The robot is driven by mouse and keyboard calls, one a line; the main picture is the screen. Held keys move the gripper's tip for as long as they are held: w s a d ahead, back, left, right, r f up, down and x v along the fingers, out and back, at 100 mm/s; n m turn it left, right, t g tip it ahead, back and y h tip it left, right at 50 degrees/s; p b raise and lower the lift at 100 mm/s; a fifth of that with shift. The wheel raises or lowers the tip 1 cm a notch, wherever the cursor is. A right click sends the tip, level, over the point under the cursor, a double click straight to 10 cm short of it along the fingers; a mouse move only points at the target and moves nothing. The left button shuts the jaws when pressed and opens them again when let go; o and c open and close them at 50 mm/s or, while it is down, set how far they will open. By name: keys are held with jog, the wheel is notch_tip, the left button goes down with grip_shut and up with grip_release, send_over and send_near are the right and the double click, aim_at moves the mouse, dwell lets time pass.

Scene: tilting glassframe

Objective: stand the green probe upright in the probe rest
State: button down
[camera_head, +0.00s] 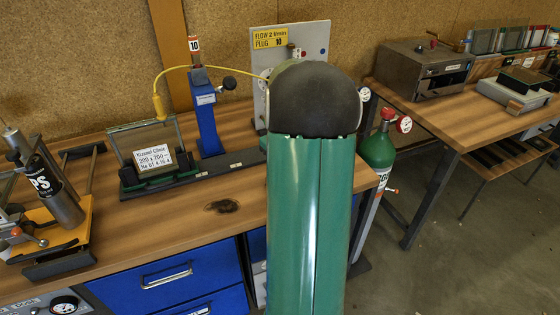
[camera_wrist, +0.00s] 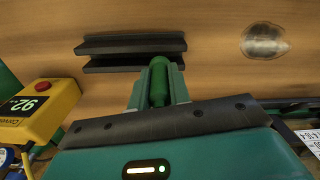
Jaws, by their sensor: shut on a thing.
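In the wrist view the green probe (camera_wrist: 159,82) is a short green cylinder with a rounded end. My gripper (camera_wrist: 158,66) is shut on it, over the wooden bench. Two parallel black bars (camera_wrist: 112,43) lie beyond and to the left of the probe's end; I cannot tell whether they belong to the probe rest or whether they touch the probe. In the head view my own green arm hides the gripper and the probe. I cannot make out the probe rest for certain in either view.
A yellow meter (camera_wrist: 42,105) reading 92 with a red button stands at the left. An oval mark (camera_head: 222,206) is on the bare bench. A glass frame (camera_head: 150,150), blue post (camera_head: 207,125) and clamp fixture (camera_head: 55,205) stand left; a green cylinder (camera_head: 378,150) stands right.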

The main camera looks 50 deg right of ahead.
jog(key=shift+f, duration=1.05)
jog(key=c, duration=1.2)
grip_release()
jog(key=shift+c, duration=0.2)
notch_tip(320, 180, up, 14)
jog(key=shift+f, duration=0.1)
